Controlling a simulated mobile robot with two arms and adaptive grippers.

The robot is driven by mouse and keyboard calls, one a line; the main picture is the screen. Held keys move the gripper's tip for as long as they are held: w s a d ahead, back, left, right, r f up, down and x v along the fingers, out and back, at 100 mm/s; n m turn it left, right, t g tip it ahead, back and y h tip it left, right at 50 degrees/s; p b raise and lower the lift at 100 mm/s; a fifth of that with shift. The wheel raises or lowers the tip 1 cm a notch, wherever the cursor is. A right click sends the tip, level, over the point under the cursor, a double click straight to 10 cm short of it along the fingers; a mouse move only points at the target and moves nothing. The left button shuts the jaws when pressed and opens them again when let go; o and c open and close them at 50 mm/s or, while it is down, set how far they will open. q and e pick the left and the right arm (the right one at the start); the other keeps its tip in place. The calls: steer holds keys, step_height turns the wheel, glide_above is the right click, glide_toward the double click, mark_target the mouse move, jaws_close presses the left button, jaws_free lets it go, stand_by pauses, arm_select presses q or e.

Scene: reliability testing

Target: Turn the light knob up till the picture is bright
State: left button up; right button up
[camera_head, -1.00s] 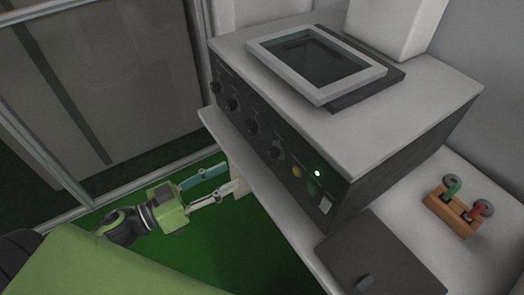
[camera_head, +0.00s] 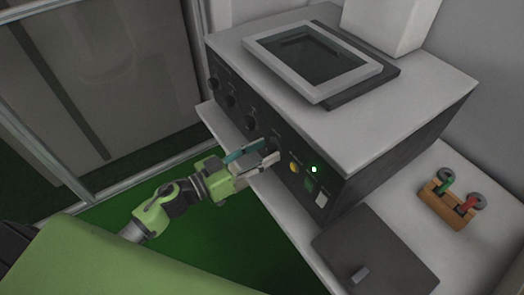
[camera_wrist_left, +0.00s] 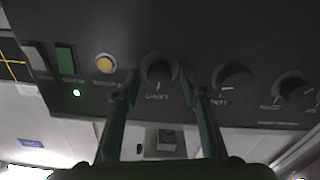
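The light knob (camera_wrist_left: 158,68), dark and round with a pale mark, is on the front panel of a dark machine (camera_head: 400,140). It also shows in the head view (camera_head: 274,143), partly hidden by my fingers. My left gripper (camera_head: 266,151) is open at the panel. In the wrist view its two fingers (camera_wrist_left: 158,88) stand on either side of the light knob, with gaps visible between them and it. The framed screen (camera_head: 318,57) on top of the machine is dark grey. My right gripper is not in view.
More dark knobs (camera_wrist_left: 232,77) sit beside the light knob. On its other side are a yellow button (camera_wrist_left: 106,63), a green switch (camera_wrist_left: 65,60) and a lit green lamp (camera_head: 314,169). A dark plate (camera_head: 375,255) and a wooden holder (camera_head: 446,208) lie on the bench.

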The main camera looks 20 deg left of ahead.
arm_select(q)
steer(key=c, duration=1.1)
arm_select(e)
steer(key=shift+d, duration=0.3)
